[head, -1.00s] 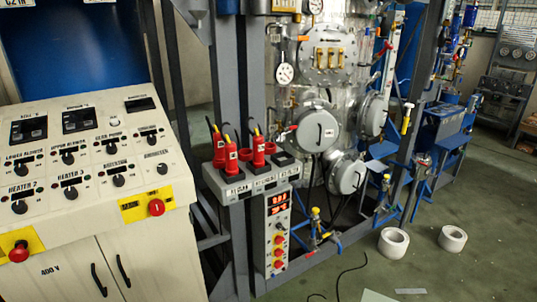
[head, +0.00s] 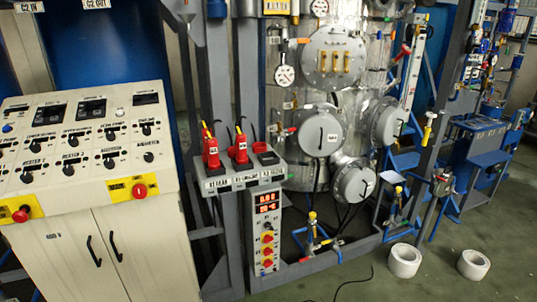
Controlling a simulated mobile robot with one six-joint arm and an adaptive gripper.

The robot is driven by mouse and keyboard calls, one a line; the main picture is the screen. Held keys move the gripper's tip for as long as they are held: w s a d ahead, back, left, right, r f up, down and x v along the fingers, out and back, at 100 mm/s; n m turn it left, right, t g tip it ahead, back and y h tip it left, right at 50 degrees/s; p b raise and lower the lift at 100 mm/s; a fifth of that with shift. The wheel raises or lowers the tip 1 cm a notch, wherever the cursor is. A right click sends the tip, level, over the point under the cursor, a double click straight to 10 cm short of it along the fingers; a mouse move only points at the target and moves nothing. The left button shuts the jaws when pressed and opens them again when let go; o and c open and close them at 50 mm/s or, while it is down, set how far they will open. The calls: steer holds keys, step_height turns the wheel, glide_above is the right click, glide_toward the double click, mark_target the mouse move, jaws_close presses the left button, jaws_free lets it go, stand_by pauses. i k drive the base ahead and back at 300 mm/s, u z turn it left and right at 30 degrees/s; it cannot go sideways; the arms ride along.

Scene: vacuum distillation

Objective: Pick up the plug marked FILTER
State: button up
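Two red plugs with yellow tops and black cables stand upright in a row on a grey socket box: a left plug (head: 210,150) and a right plug (head: 240,150). To their right is a red-rimmed socket (head: 266,156) with no plug standing in it. The grey socket box (head: 218,183) has white labels on its front; they are too small to read surely, so I cannot tell which plug is marked FILTER. My gripper is not in view.
A white control cabinet (head: 133,250) stands at the left. A panel with red displays and knobs (head: 267,235) hangs below the socket box. A steel vessel (head: 325,100) with pipes stands behind.

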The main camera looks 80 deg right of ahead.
mark_target(242, 159)
steer(key=u, duration=0.05)
steer(key=k, duration=1.9)
steer(key=z, duration=1.85)
steer(key=i, duration=0.8)
steer(key=z, duration=0.1)
